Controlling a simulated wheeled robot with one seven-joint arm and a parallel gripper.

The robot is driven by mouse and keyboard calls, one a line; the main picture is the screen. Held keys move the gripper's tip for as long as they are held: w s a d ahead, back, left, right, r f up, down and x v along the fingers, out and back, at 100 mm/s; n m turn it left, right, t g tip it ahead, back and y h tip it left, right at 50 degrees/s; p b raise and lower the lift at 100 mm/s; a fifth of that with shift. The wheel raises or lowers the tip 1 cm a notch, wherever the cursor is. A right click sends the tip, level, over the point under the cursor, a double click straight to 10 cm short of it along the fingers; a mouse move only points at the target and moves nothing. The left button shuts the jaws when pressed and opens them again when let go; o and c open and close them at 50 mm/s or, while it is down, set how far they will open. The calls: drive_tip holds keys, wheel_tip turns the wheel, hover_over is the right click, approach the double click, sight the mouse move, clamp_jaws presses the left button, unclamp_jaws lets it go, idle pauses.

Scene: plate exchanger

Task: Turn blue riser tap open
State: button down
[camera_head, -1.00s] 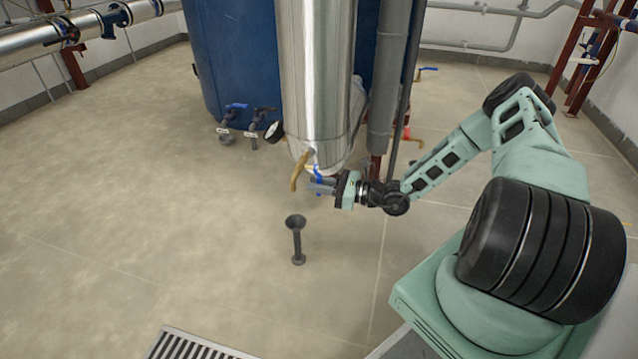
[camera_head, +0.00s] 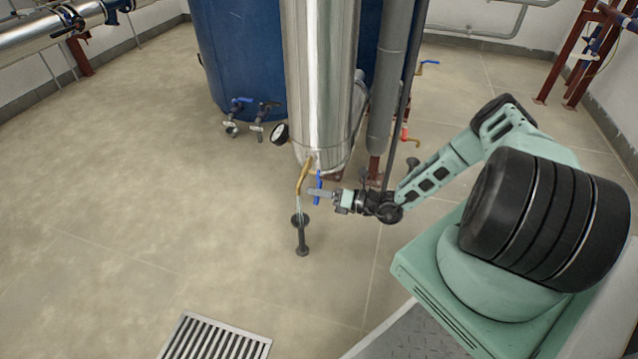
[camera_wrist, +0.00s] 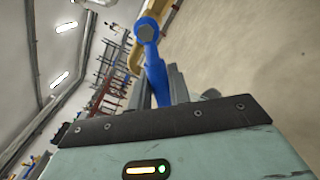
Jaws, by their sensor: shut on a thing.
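The blue tap handle (camera_head: 318,185) is on the brass spout (camera_head: 304,174) at the foot of the shiny metal column (camera_head: 318,90). In the head view the handle hangs roughly upright. My gripper (camera_head: 320,192) reaches it from the right and is shut on it. In the wrist view the blue handle (camera_wrist: 155,72) runs down between my fingers, with the brass spout (camera_wrist: 150,18) behind it. A thin pale streak, looking like water, runs from the spout's end to the dark funnel drain (camera_head: 300,219) below. My fingers partly hide the handle's lower part.
A blue tank (camera_head: 243,70) stands behind the column. Two small taps (camera_head: 240,112) and a round gauge (camera_head: 280,133) are left of the column. A grey pipe (camera_head: 385,95) stands just right of it. A floor grate (camera_head: 215,338) lies in front. The floor at left is clear.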

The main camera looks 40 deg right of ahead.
sight(318, 187)
drive_tip(key=m+p, duration=0.1)
drive_tip(key=r+m+p, duration=0.1)
drive_tip(key=m, duration=0.1)
drive_tip(key=a+r+m+p, duration=0.1)
drive_tip(key=shift+s+m, duration=0.3)
drive_tip(key=shift+s, duration=0.1)
drive_tip(key=shift+r+m+p, duration=0.35)
drive_tip(key=shift+m+p, duration=0.05)
drive_tip(key=shift+m, duration=0.55)
drive_tip(key=shift+r+m+p, duration=0.35)
drive_tip(key=shift+m, duration=0.6)
drive_tip(key=c, duration=1.3)
unclamp_jaws()
drive_tip(key=shift+s+r, duration=0.1)
drive_tip(key=shift+s, duration=0.05)
drive_tip(key=p+v, duration=0.3)
drive_tip(key=v, duration=1.4)
drive_tip(key=shift+d, duration=0.1)
